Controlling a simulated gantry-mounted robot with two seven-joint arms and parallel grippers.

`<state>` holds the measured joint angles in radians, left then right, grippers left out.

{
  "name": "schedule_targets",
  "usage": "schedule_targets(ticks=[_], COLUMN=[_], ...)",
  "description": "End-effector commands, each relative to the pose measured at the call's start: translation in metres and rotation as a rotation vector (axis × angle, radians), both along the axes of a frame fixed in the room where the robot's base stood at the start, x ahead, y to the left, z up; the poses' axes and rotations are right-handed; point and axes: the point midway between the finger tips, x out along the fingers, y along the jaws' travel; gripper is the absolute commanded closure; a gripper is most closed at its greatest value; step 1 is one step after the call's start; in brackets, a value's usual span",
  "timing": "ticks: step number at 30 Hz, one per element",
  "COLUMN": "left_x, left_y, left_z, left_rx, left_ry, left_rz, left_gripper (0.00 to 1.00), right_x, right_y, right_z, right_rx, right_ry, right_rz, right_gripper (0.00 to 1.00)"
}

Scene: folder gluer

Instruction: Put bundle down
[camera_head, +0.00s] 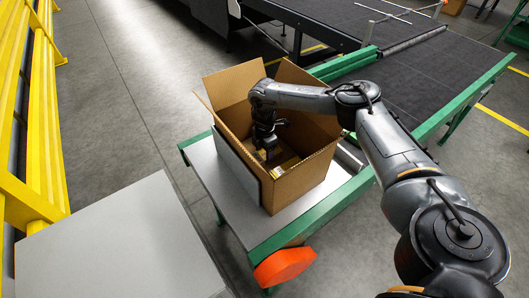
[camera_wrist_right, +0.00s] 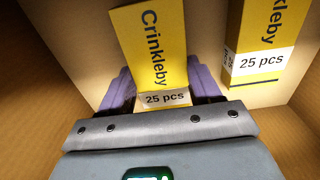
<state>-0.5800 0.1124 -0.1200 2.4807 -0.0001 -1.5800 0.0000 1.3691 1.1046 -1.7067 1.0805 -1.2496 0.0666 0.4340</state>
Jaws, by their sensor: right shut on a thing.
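My right gripper (camera_head: 262,155) reaches down inside the open cardboard box (camera_head: 308,172). In the right wrist view its purple fingers (camera_wrist_right: 160,92) are shut on a yellow bundle (camera_wrist_right: 150,50) labelled "Crinkleby" and "25 pcs". A second yellow bundle (camera_wrist_right: 268,45) with the same print stands apart to the right, inside the box. Whether the held bundle touches the box floor cannot be told. In the head view only a little yellow shows beside the gripper. My left gripper is not in view.
The box stands with flaps open on a grey table (camera_head: 205,160) with green rails. An orange part (camera_head: 284,267) sits at its front corner. A dark conveyor (camera_head: 420,85) lies behind, a grey surface (camera_head: 120,245) at front left, and a yellow barrier (camera_head: 40,110) at left.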

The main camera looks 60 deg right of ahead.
Motion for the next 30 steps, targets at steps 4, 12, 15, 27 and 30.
schedule_targets(ticks=[4,12,15,27,30], left_x=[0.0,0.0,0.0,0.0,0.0], left_y=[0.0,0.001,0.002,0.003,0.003], left_z=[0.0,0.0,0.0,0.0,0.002], left_rx=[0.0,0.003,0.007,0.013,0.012], left_ry=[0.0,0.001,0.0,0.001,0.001], left_rz=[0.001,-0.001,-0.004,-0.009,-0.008], left_gripper=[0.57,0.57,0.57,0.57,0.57], right_x=[0.001,0.001,0.001,0.0,0.001], right_y=[0.0,0.0,0.0,0.0,0.0], right_z=[-0.001,-0.002,-0.002,0.001,0.011], right_rx=[0.0,0.0,0.0,0.0,0.001], right_ry=[-0.002,-0.002,-0.002,-0.001,-0.004], right_rz=[-0.001,0.0,0.0,0.0,0.0], right_gripper=[0.7,0.29,0.14,0.11,0.11])
